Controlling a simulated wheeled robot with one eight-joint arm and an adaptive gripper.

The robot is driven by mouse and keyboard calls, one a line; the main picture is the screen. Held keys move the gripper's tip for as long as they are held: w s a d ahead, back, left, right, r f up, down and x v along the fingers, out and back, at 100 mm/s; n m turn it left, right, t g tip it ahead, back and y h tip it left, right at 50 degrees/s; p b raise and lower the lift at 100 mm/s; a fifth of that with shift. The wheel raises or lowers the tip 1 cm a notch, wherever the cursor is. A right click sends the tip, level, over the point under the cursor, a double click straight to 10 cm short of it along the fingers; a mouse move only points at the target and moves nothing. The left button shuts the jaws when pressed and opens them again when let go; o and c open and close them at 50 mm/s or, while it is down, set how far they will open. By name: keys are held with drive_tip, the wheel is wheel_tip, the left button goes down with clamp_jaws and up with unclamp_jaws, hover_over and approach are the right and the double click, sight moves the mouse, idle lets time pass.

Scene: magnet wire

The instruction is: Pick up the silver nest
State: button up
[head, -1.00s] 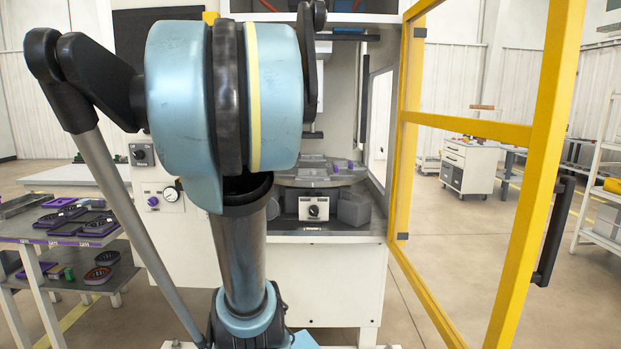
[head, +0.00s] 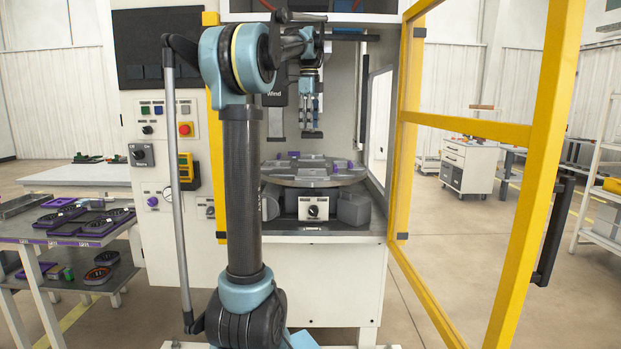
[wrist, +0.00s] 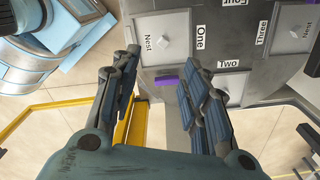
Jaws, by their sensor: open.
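A silver nest (wrist: 172,28), a flat square plate with a small raised block and the label "Nest", lies beside the label "One" on the grey round turntable (wrist: 233,60) in the wrist view. A second similar nest (wrist: 292,22) lies by the label "Three". In the head view the turntable (head: 290,182) sits inside the machine, with grey plates and purple pieces on it, too small to tell apart. My gripper (head: 312,132) hangs above it, pointing down. In the wrist view my gripper (wrist: 161,66) is open and empty, its fingers spread around a purple piece (wrist: 167,80) in the picture, apart from the nests.
The yellow-framed door (head: 545,150) stands open at the right. The machine's left panel (head: 158,215) carries buttons and knobs. A grey table (head: 20,232) with purple-edged trays stands at far left. A grey box with a knob (head: 313,208) sits below the turntable.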

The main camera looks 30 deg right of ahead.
hover_over(312, 173)
drive_tip(key=w, duration=0.1)
drive_tip(key=shift+m, duration=0.3)
drive_tip(key=f, duration=1.1)
drive_tip(key=shift+d+f, duration=0.25)
drive_tip(key=shift+f, duration=0.15)
drive_tip(key=shift+d+f, duration=0.15)
drive_tip(key=shift+f, duration=2.5)
clamp_jaws()
